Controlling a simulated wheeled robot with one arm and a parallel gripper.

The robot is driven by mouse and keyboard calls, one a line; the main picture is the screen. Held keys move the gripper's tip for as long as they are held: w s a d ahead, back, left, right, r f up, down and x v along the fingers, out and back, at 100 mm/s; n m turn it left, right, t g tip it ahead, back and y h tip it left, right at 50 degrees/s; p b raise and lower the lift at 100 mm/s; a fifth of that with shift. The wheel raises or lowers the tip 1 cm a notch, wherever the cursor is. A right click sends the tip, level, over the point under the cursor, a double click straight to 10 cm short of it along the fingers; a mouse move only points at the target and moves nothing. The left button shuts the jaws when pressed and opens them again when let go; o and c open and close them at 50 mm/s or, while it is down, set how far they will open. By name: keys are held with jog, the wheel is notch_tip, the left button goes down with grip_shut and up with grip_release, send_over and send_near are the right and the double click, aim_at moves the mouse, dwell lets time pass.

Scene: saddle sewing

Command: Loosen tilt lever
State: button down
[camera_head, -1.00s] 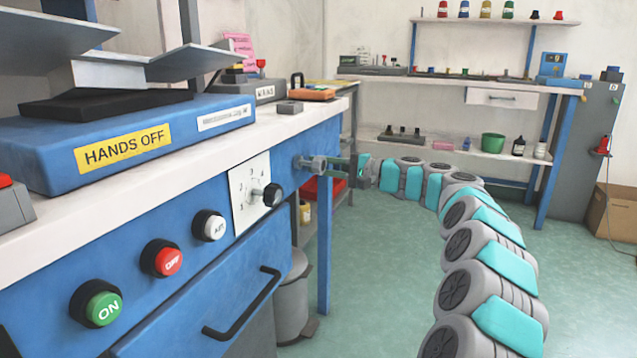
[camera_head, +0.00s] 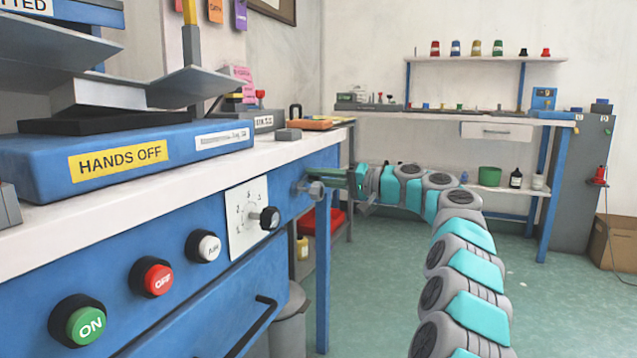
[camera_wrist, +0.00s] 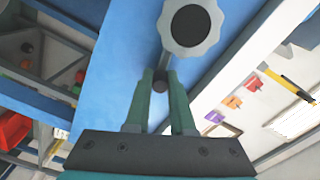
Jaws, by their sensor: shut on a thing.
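The tilt lever (camera_head: 315,189) is a grey lobed knob on the right end of the blue bench front. In the wrist view the scalloped knob (camera_wrist: 190,22) has a dark round centre, and a thin grey arm runs from it to a dark round end. My gripper (camera_head: 333,179) reaches it from the right with green fingers. In the wrist view my gripper (camera_wrist: 160,83) is shut on the lever's arm near that end, one finger on each side. The part of the lever between the fingers is partly hidden.
The blue bench carries a dial (camera_head: 247,216) and white, red and green buttons near the lever. A blue machine base (camera_head: 120,160) marked HANDS OFF stands on top. A grey bin (camera_head: 291,318) is below. The green floor (camera_head: 378,285) between bench and arm is clear.

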dwell(0.4)
jog(key=c, duration=0.8)
grip_release()
jog(key=shift+o, duration=0.2)
jog(key=v, duration=0.7)
jog(key=shift+s+d, duration=0.15)
jog(key=shift+d, duration=0.2)
